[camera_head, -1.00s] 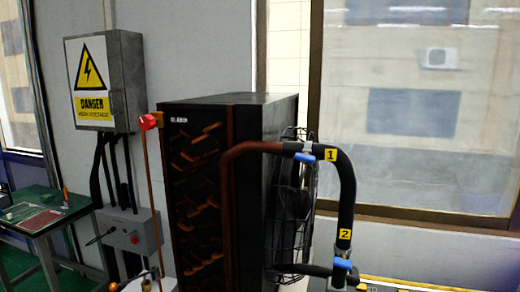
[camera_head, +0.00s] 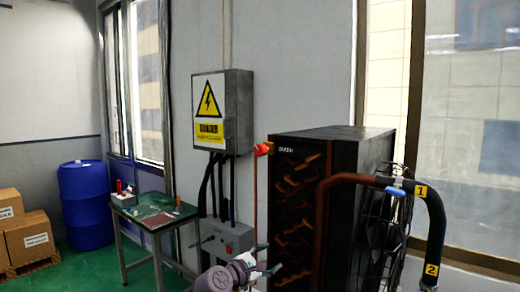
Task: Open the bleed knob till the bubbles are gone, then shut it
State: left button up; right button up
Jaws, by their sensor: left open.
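A red knob (camera_head: 262,149) sits at the upper left corner of the dark cooling unit (camera_head: 345,150), at the top of a thin reddish pipe (camera_head: 255,190). It looks like the bleed knob. No bubbles can be made out at this size. My left gripper (camera_head: 268,258) is at the bottom of the view, open, well below the red knob and in front of the unit's lower left side. Nothing shows between its fingers. My right gripper is out of view.
A thick black hose with blue-handled valves (camera_head: 396,191) labelled 1 and 2 bends out at the right. A danger-marked electrical box (camera_head: 222,110) and a grey control box (camera_head: 227,238) are left of the unit. A green-topped table (camera_head: 152,212), blue barrel (camera_head: 85,205) and cartons (camera_head: 28,238) stand farther left.

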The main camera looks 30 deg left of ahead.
pick_arm(q)
jog(key=s+a+r+n+t, duration=0.2)
jog(key=r, duration=0.6)
jog(key=s+a+r+n+t, duration=0.1)
jog(key=s+r+n, duration=0.15)
jog(key=r, duration=0.55)
jog(key=n+t+h, duration=0.1)
jog(key=n+t, duration=0.1)
jog(key=t, duration=0.1)
send_near(258, 151)
jog(key=p+x, duration=0.6)
jog(key=x, duration=0.4)
jog(key=shift+w, duration=0.15)
jog(key=shift+w+d+r, duration=0.1)
jog(key=shift+w, duration=0.25)
grip_shut()
